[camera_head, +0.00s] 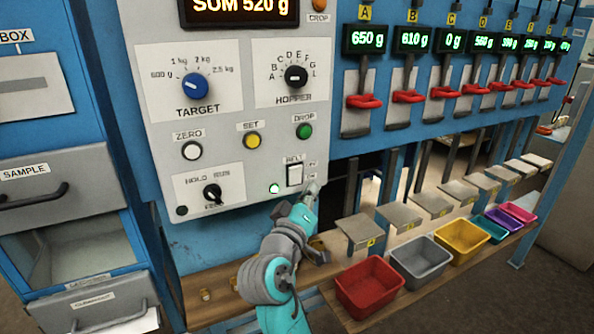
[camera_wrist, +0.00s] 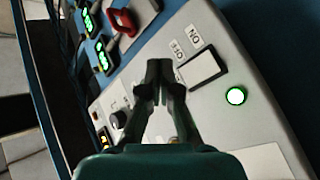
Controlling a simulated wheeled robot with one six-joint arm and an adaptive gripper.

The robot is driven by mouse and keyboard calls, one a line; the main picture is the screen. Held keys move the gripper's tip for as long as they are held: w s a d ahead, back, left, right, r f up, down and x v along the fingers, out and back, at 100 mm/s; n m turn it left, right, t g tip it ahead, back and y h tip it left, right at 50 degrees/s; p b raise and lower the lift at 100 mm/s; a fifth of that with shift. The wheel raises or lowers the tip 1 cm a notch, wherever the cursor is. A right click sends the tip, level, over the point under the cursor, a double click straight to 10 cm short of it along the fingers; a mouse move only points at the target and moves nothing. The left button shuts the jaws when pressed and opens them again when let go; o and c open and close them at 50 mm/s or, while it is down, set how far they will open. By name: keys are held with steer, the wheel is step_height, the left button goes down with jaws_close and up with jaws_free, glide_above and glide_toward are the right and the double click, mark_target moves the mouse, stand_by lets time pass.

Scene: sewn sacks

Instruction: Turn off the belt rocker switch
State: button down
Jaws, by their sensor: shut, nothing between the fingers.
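The belt rocker switch (camera_head: 295,174) is a white rocker in a dark frame low on the grey control panel, under a partly hidden label. It also shows in the wrist view (camera_wrist: 202,68), with small labels beside it. A round green lamp (camera_head: 273,188) glows next to it, and it is bright in the wrist view (camera_wrist: 236,96). My gripper (camera_head: 312,187) is at the panel's lower right corner, just below and right of the switch. In the wrist view its dark fingers (camera_wrist: 160,72) are together and empty, beside the rocker. I cannot tell whether they touch the panel.
The panel (camera_head: 225,115) also bears a blue target knob (camera_head: 195,84), a black hopper knob (camera_head: 296,76), and white, yellow and green buttons. Red levers (camera_head: 364,101) line the blue frame at right. Coloured bins, including a red one (camera_head: 362,296), stand on the shelf below.

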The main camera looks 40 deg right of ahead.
steer(key=shift+w+d+r, duration=0.1)
steer(key=shift+w+d, duration=0.1)
steer(key=shift+w, duration=0.5)
steer(key=shift+w+d+r, duration=0.1)
steer(key=shift+w+d, duration=0.1)
steer(key=shift+w, duration=0.45)
steer(key=shift+w+d+r, duration=0.1)
steer(key=shift+w+d, duration=0.1)
steer(key=shift+w, duration=0.5)
steer(key=shift+w, duration=0.1)
steer(key=shift+w+d, duration=0.1)
steer(key=shift+w, duration=0.2)
steer(key=shift+w+d+r, duration=0.1)
steer(key=shift+w, duration=0.25)
stand_by(0.4)
steer(key=shift+s, duration=0.2)
steer(key=shift+s+a, duration=0.2)
steer(key=shift+s, duration=0.35)
steer(key=shift+s+a+f, duration=0.15)
steer(key=shift+s+a, duration=0.1)
steer(key=shift+s, duration=0.55)
steer(key=shift+s+a+f, duration=0.1)
steer(key=shift+s+a, duration=0.1)
steer(key=shift+s, duration=0.6)
steer(key=shift+s+a+f, duration=0.15)
steer(key=shift+s+a, duration=0.1)
steer(key=shift+s, duration=0.55)
